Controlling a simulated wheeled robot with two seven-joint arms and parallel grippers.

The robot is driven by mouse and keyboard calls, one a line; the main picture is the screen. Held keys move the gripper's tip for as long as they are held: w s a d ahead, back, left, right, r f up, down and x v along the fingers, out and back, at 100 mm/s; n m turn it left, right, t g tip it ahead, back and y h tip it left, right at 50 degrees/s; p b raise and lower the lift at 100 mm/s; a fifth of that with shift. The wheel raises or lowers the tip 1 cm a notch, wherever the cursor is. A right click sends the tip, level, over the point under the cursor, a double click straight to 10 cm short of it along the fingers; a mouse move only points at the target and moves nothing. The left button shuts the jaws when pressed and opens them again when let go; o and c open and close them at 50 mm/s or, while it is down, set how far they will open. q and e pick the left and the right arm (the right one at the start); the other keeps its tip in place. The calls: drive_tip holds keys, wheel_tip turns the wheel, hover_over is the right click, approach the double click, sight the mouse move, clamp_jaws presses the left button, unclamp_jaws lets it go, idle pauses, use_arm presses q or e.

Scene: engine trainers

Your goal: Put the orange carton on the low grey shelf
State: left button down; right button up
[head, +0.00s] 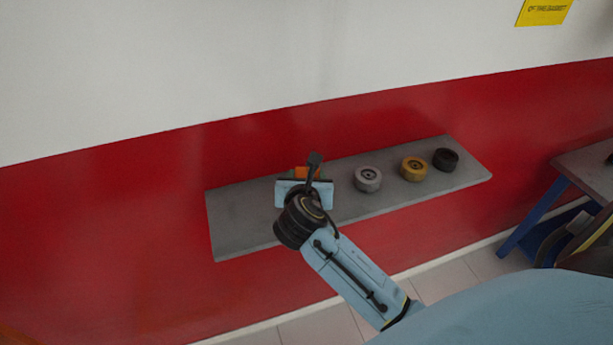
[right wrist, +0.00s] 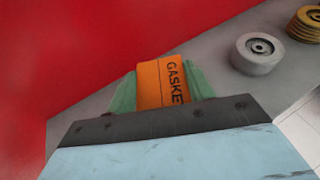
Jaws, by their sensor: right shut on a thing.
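In the head view only a small orange part of the carton (head: 304,172) shows behind my right gripper (head: 305,180) and wrist. The low grey shelf (head: 245,212) runs along the red wall, and the carton is over its left half. I cannot tell whether the carton touches the shelf. My left gripper is not in view.
A silver roll (head: 368,179), a yellow roll (head: 413,168) and a black roll (head: 446,159) stand on the shelf right of the carton. The shelf's left end is bare. A table with blue legs (head: 532,220) stands at the right.

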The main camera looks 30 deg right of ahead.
drive_tip(key=shift+f, duration=0.1)
drive_tip(key=o, duration=1.2)
drive_tip(key=shift+c, duration=0.2)
drive_tip(key=v, duration=1.2)
